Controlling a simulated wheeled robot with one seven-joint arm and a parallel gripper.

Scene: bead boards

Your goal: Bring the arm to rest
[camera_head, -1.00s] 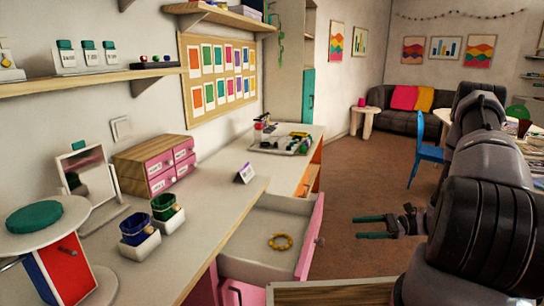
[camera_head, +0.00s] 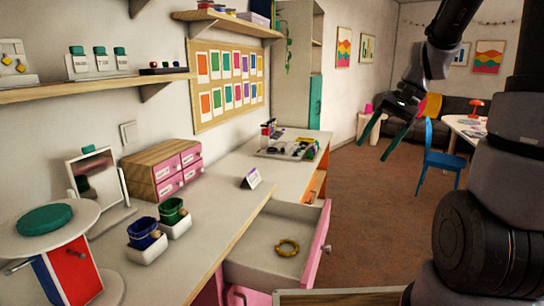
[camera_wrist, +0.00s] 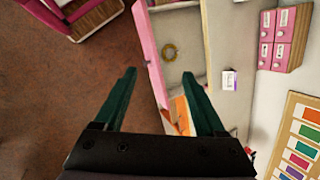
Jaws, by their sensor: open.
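My gripper (camera_head: 383,138) is raised in the air at the right in the head view, beyond the open drawer and over the floor, with its two green fingers apart and pointing down. In the wrist view, my gripper (camera_wrist: 160,95) looks down with its fingers spread and nothing between them but floor and drawer front far below. My arm is bent, its upper links at the right edge of the head view.
A pink-fronted drawer (camera_head: 318,243) stands open from the desk (camera_head: 205,220), with a yellow ring (camera_head: 287,248) inside. A blue chair (camera_head: 442,160) and white table (camera_head: 462,130) stand at the right. Brown floor (camera_head: 375,220) is free between.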

